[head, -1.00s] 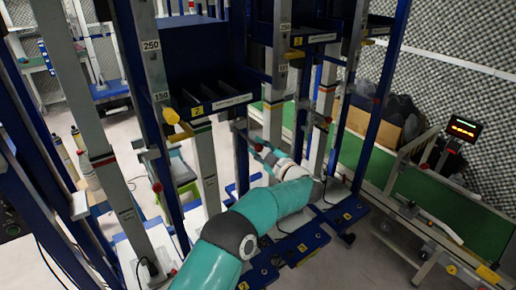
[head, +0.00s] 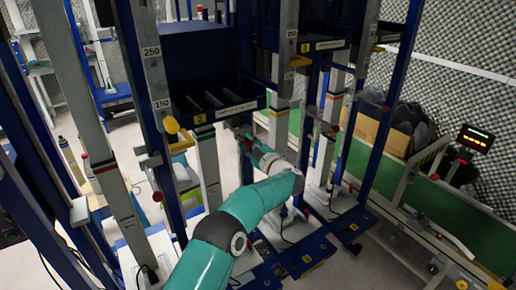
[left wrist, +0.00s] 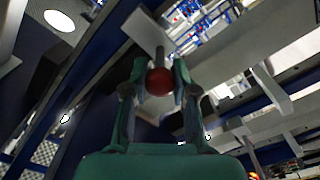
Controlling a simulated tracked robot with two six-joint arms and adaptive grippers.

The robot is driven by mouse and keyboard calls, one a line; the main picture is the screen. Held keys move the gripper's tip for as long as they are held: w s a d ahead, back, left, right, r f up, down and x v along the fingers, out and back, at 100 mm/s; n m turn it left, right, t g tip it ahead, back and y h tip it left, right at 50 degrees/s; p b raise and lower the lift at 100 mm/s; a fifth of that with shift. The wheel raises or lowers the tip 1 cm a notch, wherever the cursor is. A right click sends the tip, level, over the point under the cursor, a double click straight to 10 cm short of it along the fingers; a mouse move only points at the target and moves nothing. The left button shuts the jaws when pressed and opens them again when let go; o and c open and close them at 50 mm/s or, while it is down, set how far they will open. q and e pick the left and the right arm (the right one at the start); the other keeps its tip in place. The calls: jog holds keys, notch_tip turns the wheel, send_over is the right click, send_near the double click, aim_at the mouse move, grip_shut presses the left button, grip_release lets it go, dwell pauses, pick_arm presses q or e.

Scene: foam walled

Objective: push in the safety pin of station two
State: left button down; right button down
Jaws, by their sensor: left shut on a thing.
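Station two is the blue frame with the yellow "2" label (head: 200,118) on its dark slotted shelf, left of centre in the head view. My left gripper (head: 242,132) is just right of and below that shelf, small and partly hard to make out. In the left wrist view, my left gripper (left wrist: 160,72) has its two fingers closed on a red ball knob (left wrist: 159,83). A grey pin shaft (left wrist: 159,55) runs from the knob to a light metal plate (left wrist: 146,30). How deep the pin sits is hidden. My right gripper is not in view.
A yellow handle (head: 172,125) sticks out left of the station two label. Station three's shelf (head: 320,45) and its post stand to the right. A green conveyor (head: 455,220) runs along the right, with a small display (head: 476,139) above it.

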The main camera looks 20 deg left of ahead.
pick_arm(q)
jog(key=shift+a+r, duration=0.1)
jog(key=shift+a, duration=0.15)
jog(key=c, duration=1.4)
grip_release()
jog(key=o, duration=0.5)
jog(key=shift+w, duration=0.1)
jog(key=shift+d, duration=0.1)
jog(key=shift+s+d, duration=0.35)
jog(key=shift+d, duration=0.2)
jog(key=v, duration=1)
jog(key=shift+s+d, duration=0.3)
